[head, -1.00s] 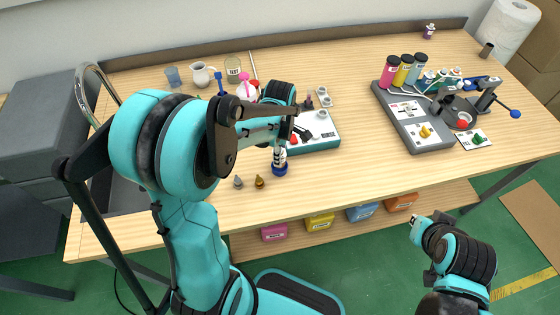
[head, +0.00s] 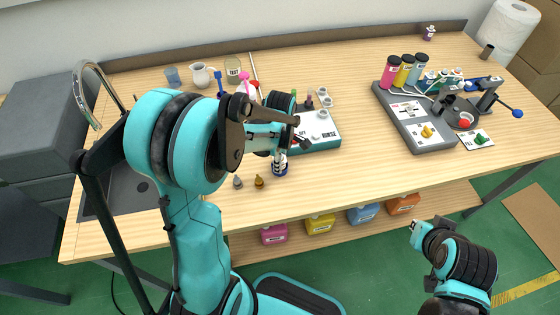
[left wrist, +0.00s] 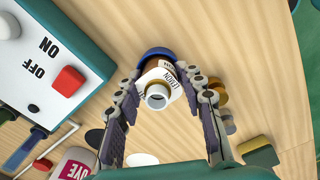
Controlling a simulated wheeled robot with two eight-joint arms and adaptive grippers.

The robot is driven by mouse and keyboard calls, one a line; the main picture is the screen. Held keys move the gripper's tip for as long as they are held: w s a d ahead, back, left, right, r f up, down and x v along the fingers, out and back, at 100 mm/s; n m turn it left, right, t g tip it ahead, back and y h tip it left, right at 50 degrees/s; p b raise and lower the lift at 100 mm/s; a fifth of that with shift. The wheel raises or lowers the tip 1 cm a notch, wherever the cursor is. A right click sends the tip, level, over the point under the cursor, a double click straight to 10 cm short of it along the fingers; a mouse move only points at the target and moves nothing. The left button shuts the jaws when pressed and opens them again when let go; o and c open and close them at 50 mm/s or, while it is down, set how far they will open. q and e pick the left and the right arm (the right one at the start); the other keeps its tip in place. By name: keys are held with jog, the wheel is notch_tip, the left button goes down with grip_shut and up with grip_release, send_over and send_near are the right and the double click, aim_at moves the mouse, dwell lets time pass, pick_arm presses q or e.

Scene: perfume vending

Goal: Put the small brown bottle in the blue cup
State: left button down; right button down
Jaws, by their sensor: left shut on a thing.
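The small brown bottle, with a white label and white neck, is between the fingers of my left gripper (left wrist: 165,110), which is shut on it. In the left wrist view the bottle (left wrist: 175,69) is seen neck first, and the rim of the blue cup (left wrist: 154,52) shows behind it. In the head view the blue cup (head: 280,171) stands on the table beneath my left gripper (head: 281,153). The bottle is at the cup; how deep it sits is hidden. My right gripper (head: 414,227) is off the table's front edge, too small to read.
A grey station (head: 425,138) with coloured bottles is farther right. The table front is clear.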

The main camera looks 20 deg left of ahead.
pick_arm(q)
jog(key=c, duration=1.1)
grip_release()
jog(key=shift+s+d+f, duration=0.1)
jog(key=shift+s+f, duration=0.1)
jog(key=shift+f, duration=0.25)
jog(key=shift+o, duration=0.3)
jog(key=shift+w+f, duration=0.2)
jog(key=shift+w, duration=0.2)
jog(key=shift+s+r, duration=0.2)
pick_arm(e)
jog(key=shift+w+a+f, duration=0.1)
jog(key=shift+w+f, duration=0.1)
jog(key=shift+w, duration=0.1)
pick_arm(q)
jog(key=shift+w, duration=0.1)
